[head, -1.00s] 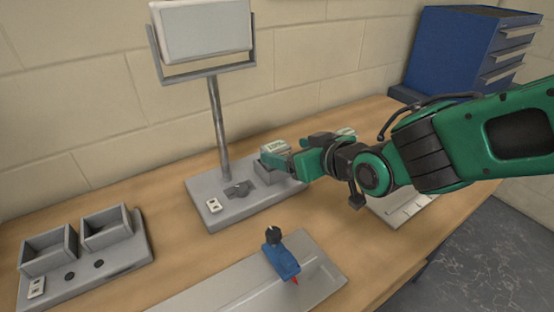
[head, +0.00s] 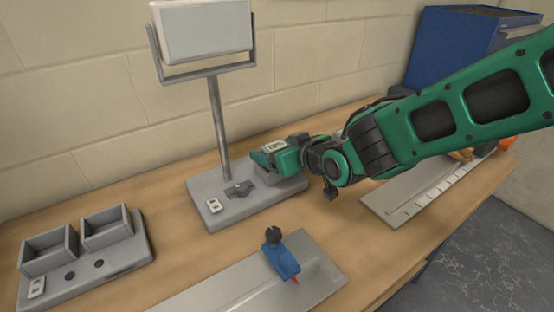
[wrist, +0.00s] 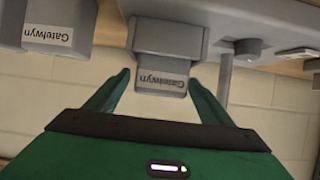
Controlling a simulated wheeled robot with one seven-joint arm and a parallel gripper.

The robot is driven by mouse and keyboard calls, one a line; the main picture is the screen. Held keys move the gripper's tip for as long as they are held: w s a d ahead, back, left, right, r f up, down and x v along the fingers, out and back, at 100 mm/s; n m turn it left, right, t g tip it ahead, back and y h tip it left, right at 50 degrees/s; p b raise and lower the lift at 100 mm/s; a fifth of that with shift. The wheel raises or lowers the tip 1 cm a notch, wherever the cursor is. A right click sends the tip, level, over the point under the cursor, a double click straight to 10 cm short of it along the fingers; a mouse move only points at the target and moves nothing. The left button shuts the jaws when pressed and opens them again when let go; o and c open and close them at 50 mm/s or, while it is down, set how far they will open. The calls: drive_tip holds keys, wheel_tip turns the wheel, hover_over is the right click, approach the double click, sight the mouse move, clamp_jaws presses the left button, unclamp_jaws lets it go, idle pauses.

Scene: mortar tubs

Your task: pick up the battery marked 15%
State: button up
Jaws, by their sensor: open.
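A second battery (wrist: 50,35) with the same name stands at the left in the wrist view.
A lamp (head: 219,130) rises from the grey base (head: 225,212), left of my gripper. A two-bin holder (head: 130,262) stands at the left. A blue tool (head: 282,260) is on the front metal plate (head: 235,295). A ruled plate (head: 400,205) lies at right.

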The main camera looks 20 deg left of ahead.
drive_tip(key=c, duration=1.5)
drive_tip(key=shift+r, duration=0.1)
